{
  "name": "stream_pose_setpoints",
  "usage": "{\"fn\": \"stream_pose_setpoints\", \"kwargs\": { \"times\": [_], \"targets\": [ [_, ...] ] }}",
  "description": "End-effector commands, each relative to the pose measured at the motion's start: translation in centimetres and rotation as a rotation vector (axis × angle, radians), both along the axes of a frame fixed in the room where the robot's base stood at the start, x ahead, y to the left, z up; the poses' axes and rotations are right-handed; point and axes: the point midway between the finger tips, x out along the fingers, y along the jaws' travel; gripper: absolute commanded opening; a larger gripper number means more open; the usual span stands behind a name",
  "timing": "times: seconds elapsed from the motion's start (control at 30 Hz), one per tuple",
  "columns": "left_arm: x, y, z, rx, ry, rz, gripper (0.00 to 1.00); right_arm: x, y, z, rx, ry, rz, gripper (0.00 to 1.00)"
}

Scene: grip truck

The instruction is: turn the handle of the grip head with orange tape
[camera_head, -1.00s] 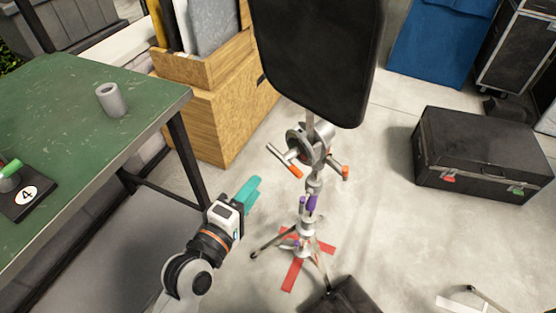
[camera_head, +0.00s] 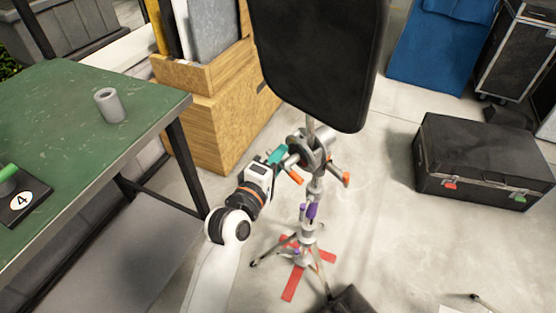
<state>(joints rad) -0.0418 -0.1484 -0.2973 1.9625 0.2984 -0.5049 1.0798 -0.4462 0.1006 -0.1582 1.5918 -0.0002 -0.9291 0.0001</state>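The grip head (camera_head: 308,148) is a grey metal clamp on top of a stand, below a large black panel (camera_head: 318,60). Its T-handle has orange tape (camera_head: 295,177) on its lower end. A second orange-tipped part (camera_head: 346,179) sticks out on the right side. My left gripper (camera_head: 280,155), with teal fingers, is at the upper-left end of the T-handle and hides that end. I cannot tell whether the fingers are closed on it. My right gripper is not in view.
The stand carries purple-taped handles (camera_head: 311,210) lower down, and its legs stand over red floor tape (camera_head: 294,283). A green table (camera_head: 60,130) is at left, a wooden crate (camera_head: 215,125) behind. A black case (camera_head: 480,160) sits at right, with clear floor between.

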Motion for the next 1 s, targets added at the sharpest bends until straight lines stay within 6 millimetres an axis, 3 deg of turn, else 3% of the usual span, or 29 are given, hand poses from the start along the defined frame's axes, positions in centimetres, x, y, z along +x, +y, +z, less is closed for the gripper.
{"fn": "stream_pose_setpoints", "kwargs": {
  "times": [0.17, 0.4, 0.73, 1.0],
  "targets": [
    [0.0, 0.0, 0.0, 0.000, 0.000, 0.000, 0.35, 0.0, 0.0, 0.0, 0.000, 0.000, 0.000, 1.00],
    [0.0, 0.0, 0.0, 0.000, 0.000, 0.000, 0.00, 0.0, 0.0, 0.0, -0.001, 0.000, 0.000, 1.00],
    [0.0, 0.0, 0.1, 0.023, -0.024, 0.004, 0.00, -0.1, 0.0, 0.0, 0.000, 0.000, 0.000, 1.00],
    [-0.1, 0.0, 0.3, 0.126, -0.136, 0.019, 0.00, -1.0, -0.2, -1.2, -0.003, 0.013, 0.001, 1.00]
  ]
}}
